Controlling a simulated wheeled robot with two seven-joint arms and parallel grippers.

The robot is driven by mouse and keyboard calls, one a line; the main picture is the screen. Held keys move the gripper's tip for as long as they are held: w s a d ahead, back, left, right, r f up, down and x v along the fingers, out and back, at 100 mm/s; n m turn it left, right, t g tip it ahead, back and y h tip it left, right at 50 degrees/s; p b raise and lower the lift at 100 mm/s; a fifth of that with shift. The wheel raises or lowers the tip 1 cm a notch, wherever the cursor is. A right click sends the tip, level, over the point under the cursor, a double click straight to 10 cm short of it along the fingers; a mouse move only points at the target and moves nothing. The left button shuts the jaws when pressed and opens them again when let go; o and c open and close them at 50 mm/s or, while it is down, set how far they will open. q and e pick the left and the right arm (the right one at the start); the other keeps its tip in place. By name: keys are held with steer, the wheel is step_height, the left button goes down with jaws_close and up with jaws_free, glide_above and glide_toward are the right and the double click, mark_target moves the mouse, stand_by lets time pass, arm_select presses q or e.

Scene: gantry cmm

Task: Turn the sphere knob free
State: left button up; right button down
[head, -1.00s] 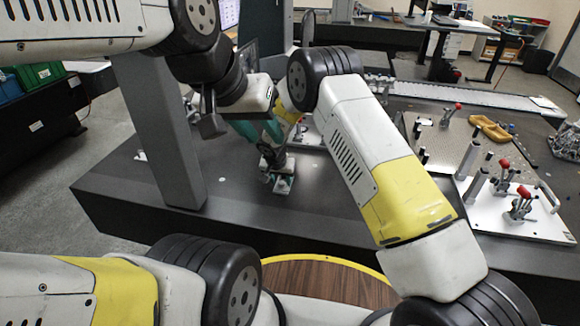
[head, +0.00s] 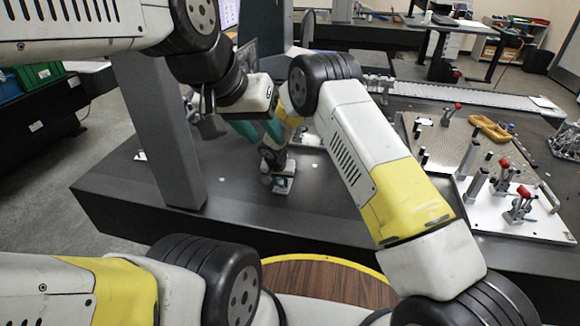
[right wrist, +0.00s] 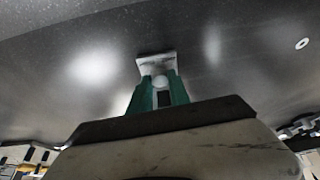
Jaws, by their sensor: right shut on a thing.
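My right gripper (head: 283,181) points down at the table in the head view, low near a small pale plate. In the right wrist view its green fingers (right wrist: 159,84) are closed around a pale rounded piece, which I take to be the sphere knob (right wrist: 161,79). A small whitish base plate (right wrist: 155,62) lies just beyond the fingertips. The fingers hide most of the knob, and its thread cannot be seen.
The dark table (head: 225,190) is mostly bare around the right gripper. A grey upright column (head: 160,135) stands to the left. At the right are a perforated plate (head: 445,140) and a white plate with red-tipped clamps (head: 520,207).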

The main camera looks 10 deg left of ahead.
steer(key=n+y, duration=0.1)
steer(key=n, duration=0.3)
steer(key=n+y, duration=0.1)
steer(key=n, duration=0.1)
steer(key=shift+w+d+n+g+y, duration=0.15)
steer(key=shift+d+n+g+y, duration=0.15)
steer(key=shift+d, duration=0.05)
steer(key=n+g+y, duration=0.1)
steer(key=n, duration=0.2)
steer(key=shift+w+d+n, duration=0.1)
steer(key=shift+n, duration=0.2)
steer(key=n+g, duration=0.1)
steer(key=n, duration=0.2)
steer(key=shift+w+n+y, duration=0.1)
steer(key=shift+n+y, duration=0.3)
stand_by(0.4)
steer(key=c, duration=1.2)
jaws_free()
steer(key=v, duration=0.8)
